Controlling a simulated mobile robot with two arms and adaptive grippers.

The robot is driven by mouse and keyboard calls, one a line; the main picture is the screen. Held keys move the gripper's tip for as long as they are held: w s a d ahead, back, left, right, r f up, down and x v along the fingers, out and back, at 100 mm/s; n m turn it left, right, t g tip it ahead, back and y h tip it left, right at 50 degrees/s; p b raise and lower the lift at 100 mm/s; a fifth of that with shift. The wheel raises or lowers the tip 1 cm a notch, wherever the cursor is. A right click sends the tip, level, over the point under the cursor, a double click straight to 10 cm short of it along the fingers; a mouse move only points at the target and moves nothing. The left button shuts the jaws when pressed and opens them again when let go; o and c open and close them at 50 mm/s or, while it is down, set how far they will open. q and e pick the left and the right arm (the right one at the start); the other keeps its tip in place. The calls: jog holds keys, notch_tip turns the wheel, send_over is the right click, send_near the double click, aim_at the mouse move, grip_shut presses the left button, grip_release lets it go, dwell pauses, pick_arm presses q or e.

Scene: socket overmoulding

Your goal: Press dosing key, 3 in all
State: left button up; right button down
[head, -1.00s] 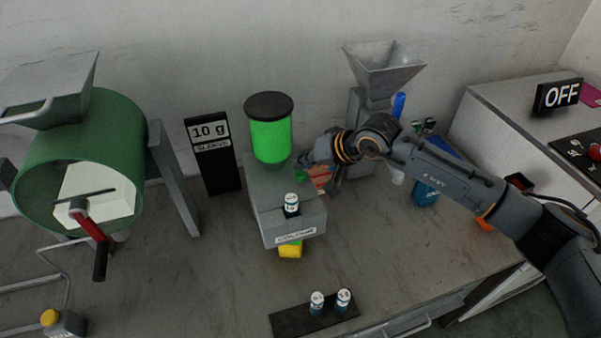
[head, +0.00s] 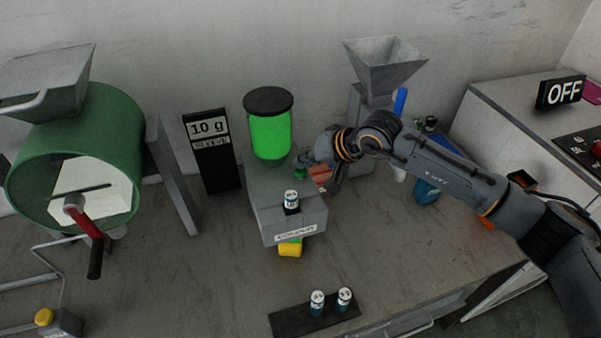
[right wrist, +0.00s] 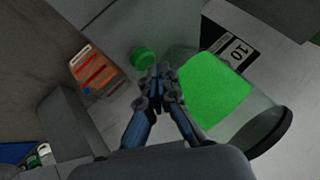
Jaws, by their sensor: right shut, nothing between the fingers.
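The dosing key is a round green button (head: 299,174) on top of the grey dosing unit (head: 265,214), beside the foot of its green-filled hopper (head: 270,137). It also shows as a green disc in the right wrist view (right wrist: 142,57). My right gripper (head: 304,160) is shut and empty, with its fingertips close to the key; in the right wrist view the fingertips (right wrist: 158,72) lie just beside the key. I cannot tell whether they touch it. A small labelled bottle (head: 291,197) stands at the unit's front. My left gripper is not in view.
A black sign (head: 210,155) reads "10 g SLEEVE". A yellow item (head: 289,250) sits under the unit. Two bottles stand on a dark tray (head: 288,322). A grey funnel machine (head: 385,70) stands behind my right arm; a green drum (head: 110,130) is left. The table between is clear.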

aim_at(304, 172)
jog(key=shift+f+b, duration=0.7)
jog(key=shift+b, duration=0.2)
dwell(1.0)
jog(key=shift+r, duration=0.1)
dwell(0.3)
jog(key=shift+r, duration=0.95)
jog(key=shift+r, duration=0.1)
jog(key=shift+r+p, duration=0.45)
jog(key=shift+r, duration=2)
